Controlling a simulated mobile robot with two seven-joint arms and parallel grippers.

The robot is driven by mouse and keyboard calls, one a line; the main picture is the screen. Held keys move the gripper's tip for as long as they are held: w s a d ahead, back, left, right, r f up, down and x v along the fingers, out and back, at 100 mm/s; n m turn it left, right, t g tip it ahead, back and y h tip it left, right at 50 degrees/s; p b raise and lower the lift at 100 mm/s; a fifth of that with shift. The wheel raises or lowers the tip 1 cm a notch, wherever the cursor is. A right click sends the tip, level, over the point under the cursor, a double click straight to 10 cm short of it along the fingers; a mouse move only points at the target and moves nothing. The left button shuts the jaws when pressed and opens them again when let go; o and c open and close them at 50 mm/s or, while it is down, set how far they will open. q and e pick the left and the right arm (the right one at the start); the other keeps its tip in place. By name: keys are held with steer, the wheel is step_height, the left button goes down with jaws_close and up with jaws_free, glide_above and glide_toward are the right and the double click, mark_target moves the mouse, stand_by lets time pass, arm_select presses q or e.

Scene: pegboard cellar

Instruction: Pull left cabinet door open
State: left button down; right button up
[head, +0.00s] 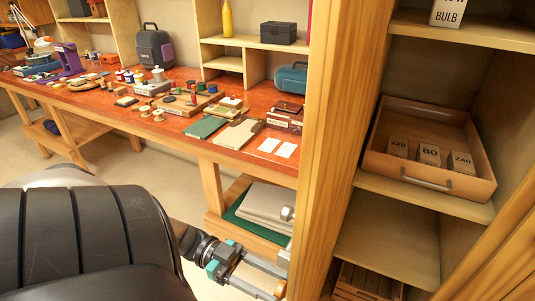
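The left cabinet door (335,150) shows as a tall wooden panel seen nearly edge-on, left of the open shelves. A silver handle piece (288,213) sticks out from its left side, low down. My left gripper (281,279) is at the bottom centre, just below that handle piece and close to the panel. Its two fingers look apart, with pale floor showing between them. I see nothing clearly held, and whether a finger touches the handle or the panel cannot be told. My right gripper is out of view.
The cabinet shelves hold a wooden tray (425,183) with blocks marked 120, 80 and 240. A box marked BULB (448,13) is above. A cluttered red-topped workbench (270,146) stands left of the panel. Free floor (185,212) lies before it.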

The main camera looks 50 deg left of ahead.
arm_select(q)
steer(key=shift+s+a+f, duration=0.1)
steer(key=shift+s+a, duration=0.05)
steer(key=shift+a, duration=0.1)
steer(key=shift+c, duration=1.7)
jaws_free()
steer(key=b+v, duration=0.3)
steer(key=v, duration=1.2)
steer(key=shift+w+a, duration=0.15)
steer(key=shift+w, duration=0.1)
